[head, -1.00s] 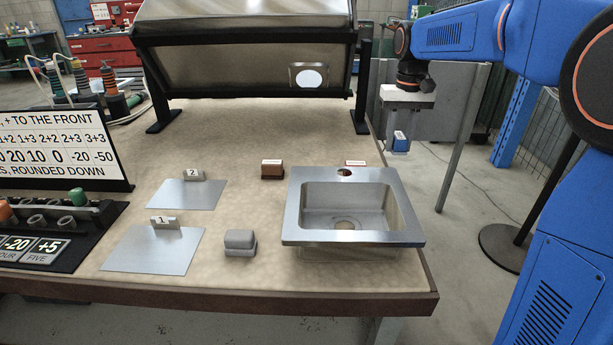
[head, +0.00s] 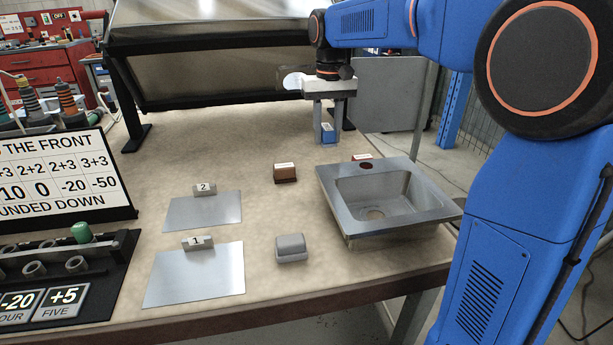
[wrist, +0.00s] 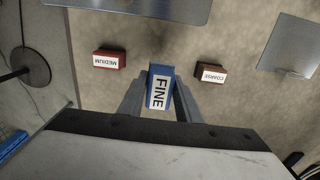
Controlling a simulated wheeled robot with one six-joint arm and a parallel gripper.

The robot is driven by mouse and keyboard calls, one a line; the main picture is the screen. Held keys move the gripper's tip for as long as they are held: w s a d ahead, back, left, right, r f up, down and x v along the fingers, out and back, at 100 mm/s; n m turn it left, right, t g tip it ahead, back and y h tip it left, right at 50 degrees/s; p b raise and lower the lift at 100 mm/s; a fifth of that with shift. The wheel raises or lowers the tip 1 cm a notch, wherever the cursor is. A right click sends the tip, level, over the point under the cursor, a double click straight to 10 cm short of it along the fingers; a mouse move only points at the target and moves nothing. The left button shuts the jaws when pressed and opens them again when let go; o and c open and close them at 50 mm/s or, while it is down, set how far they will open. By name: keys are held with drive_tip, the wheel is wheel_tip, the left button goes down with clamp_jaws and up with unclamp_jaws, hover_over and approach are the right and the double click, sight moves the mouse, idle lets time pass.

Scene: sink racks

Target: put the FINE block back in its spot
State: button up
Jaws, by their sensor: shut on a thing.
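The blue FINE block (wrist: 160,88) with a white label is between the fingers of my gripper (wrist: 158,105) in the wrist view, and the gripper is shut on it. In the head view my gripper (head: 329,138) points down and holds the FINE block (head: 328,132) behind the sink, above the back of the bench. The brown COARSE block (head: 285,173) stands on the bench left of the sink; the wrist view shows its label (wrist: 211,73). The red MEDIUM block (head: 362,158) is behind the sink, partly hidden, and shows clearly in the wrist view (wrist: 109,59).
The steel sink (head: 335,205) stands near the right edge of the bench. A grey block (head: 291,248) and two metal plates, marked 1 (head: 200,282) and 2 (head: 212,213), lie to the left. A dark-framed panel (head: 230,75) stands at the back. Bare bench lies around the COARSE block.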

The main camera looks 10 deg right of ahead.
drive_tip(key=f, duration=0.6)
drive_tip(key=shift+a+f, duration=0.1)
drive_tip(key=shift+a, duration=0.15)
drive_tip(key=shift+f, duration=1.85)
drive_tip(key=shift+f, duration=0.15)
drive_tip(key=shift+f, duration=0.15)
drive_tip(key=shift+s+d+f, duration=0.1)
drive_tip(key=shift+s+f, duration=0.05)
drive_tip(key=shift+f, duration=0.2)
drive_tip(key=o, duration=1.1)
drive_tip(key=shift+f, duration=0.1)
wheel_tip(320, 180, up, 14)
drive_tip(key=shift+f, duration=0.2)
